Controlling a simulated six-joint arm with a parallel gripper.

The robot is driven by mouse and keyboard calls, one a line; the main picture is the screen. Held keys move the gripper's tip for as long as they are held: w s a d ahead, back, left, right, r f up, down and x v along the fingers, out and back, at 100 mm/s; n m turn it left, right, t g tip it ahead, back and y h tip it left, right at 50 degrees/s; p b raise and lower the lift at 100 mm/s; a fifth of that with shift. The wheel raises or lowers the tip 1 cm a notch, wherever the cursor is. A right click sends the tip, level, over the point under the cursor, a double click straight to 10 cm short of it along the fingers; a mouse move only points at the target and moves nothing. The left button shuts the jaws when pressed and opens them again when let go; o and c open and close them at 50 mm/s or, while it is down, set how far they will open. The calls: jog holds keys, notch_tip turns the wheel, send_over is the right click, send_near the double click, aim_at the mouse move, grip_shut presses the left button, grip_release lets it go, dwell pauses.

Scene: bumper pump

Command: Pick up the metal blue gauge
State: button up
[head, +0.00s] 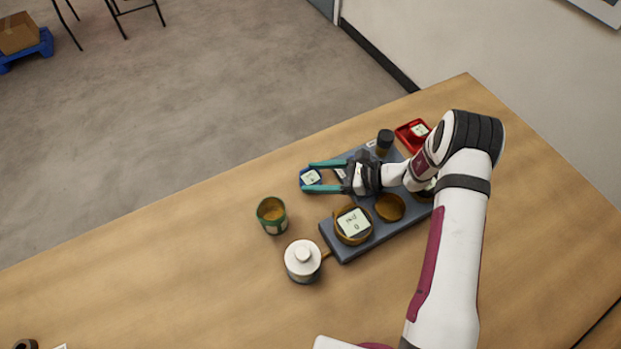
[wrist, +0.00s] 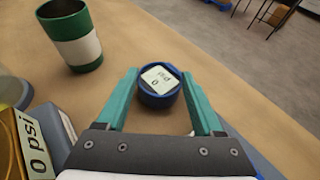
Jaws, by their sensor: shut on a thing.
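The blue gauge (head: 311,177) is a small round blue thing with a white face on the wooden table, left of the grey pump base. In the wrist view the blue gauge (wrist: 159,86) shows its label "0 psi" between the green fingertips. My gripper (head: 325,176) reaches left over the base, its two teal fingers on either side of the gauge. In the wrist view my gripper (wrist: 165,95) is shut on the gauge. I cannot tell whether the gauge touches the table or is slightly above it.
A green can with a white band (head: 272,215) stands left of the grey base (head: 345,253). A white-topped container (head: 303,260) is in front of it. The base bears a brass gauge (head: 353,224), a brass disc (head: 390,207) and a dark knob (head: 385,141). A red tray (head: 404,133) is behind.

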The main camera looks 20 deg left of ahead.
jog(key=shift+c, duration=1.1)
jog(key=shift+r, duration=0.1)
